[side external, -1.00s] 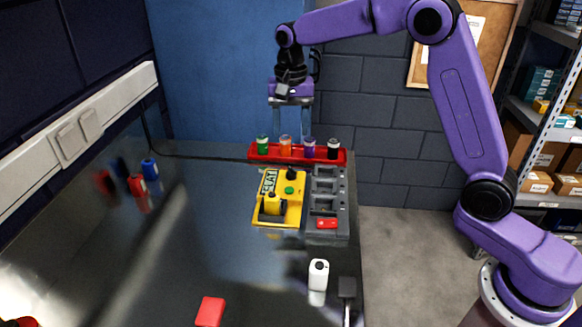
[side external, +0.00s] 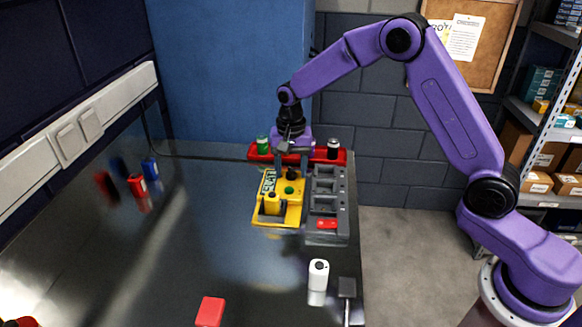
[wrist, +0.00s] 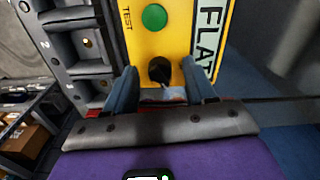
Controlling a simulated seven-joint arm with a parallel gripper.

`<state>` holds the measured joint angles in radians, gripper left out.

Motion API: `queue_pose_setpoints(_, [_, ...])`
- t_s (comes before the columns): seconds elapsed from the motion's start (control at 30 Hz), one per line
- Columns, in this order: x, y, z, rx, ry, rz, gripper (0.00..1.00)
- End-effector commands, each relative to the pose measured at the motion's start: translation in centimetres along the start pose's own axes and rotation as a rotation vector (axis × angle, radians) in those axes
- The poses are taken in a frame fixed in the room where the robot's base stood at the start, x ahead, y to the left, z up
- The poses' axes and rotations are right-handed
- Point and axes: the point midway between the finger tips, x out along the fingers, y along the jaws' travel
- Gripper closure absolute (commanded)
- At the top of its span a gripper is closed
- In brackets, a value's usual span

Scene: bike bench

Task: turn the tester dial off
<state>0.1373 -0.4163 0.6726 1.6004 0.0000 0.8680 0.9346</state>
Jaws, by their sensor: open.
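The yellow tester (side external: 293,213) lies on the dark bench, with a "FLAT" label and a green button (side external: 289,189). It also shows in the wrist view (wrist: 139,45), with the word "TEST" beside its green button (wrist: 154,17). A round black dial (wrist: 160,69) sits at the tester's far end and shows between my fingertips. My gripper (wrist: 161,80) is open, pointing down, with one finger on either side of the dial. In the side view my gripper (side external: 292,172) is low over the tester's far end. I cannot tell whether the fingers touch the dial, nor its setting.
A red rack (side external: 255,157) of small bottles stands just behind the tester, partly hidden by my gripper. A grey compartment tray (side external: 342,205) adjoins on the right, holding a red piece (side external: 327,224). A white device (side external: 318,274) stands nearer.

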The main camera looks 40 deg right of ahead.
Motion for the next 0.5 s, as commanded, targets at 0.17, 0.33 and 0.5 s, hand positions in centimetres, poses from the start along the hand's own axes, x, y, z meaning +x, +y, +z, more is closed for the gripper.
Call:
queue_pose_setpoints(0.17, [-0.01,0.01,0.0,0.0,0.0,0.0,0.61])
queue_pose_setpoints(0.33, [-0.03,0.0,0.0,0.0,0.0,0.0,1.0])
queue_pose_setpoints(0.5, [-0.04,0.0,-0.01,-0.007,0.0,0.0,1.0])
